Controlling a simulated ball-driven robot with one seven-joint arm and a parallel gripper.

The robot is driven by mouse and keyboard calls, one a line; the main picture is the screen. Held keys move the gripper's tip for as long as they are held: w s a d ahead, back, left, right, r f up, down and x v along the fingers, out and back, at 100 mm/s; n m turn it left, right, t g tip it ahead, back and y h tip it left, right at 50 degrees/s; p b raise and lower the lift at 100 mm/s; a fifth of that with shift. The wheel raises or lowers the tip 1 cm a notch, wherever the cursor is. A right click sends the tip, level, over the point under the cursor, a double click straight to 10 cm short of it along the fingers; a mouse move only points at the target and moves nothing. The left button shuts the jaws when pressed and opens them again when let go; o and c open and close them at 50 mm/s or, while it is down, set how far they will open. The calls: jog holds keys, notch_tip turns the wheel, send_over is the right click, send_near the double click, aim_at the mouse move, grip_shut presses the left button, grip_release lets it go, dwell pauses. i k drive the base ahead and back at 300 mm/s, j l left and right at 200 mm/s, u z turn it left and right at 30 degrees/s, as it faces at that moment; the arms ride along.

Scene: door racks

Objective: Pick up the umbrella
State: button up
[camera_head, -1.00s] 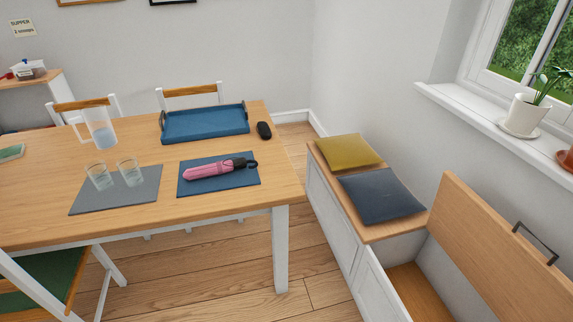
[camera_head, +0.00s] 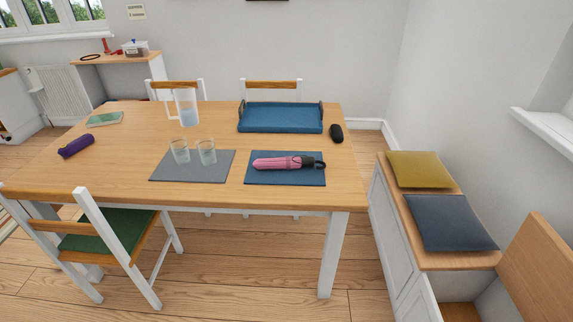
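The umbrella (camera_head: 286,163) is pink, folded, with a dark handle pointing right. It lies flat on a dark blue placemat (camera_head: 260,179) near the right front part of the wooden table (camera_head: 210,196). Nothing covers it. A purple rolled item (camera_head: 76,146), perhaps a pouch, lies at the table's left side. My gripper is not in view.
Two glasses (camera_head: 207,152) stand on a grey placemat (camera_head: 164,175) left of the umbrella. A blue tray (camera_head: 280,118), a pitcher (camera_head: 187,107) and a black case (camera_head: 336,133) stand farther back. A chair (camera_head: 110,232) is at the front left; a cushioned bench (camera_head: 436,259) is at right.

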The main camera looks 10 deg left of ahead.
aim_at(286, 162)
jog(key=i+j, duration=0.15)
jog(key=j, duration=0.2)
jog(key=i+j, duration=0.35)
jog(key=j, duration=0.3)
jog(key=i+j, duration=0.2)
jog(key=j, duration=0.15)
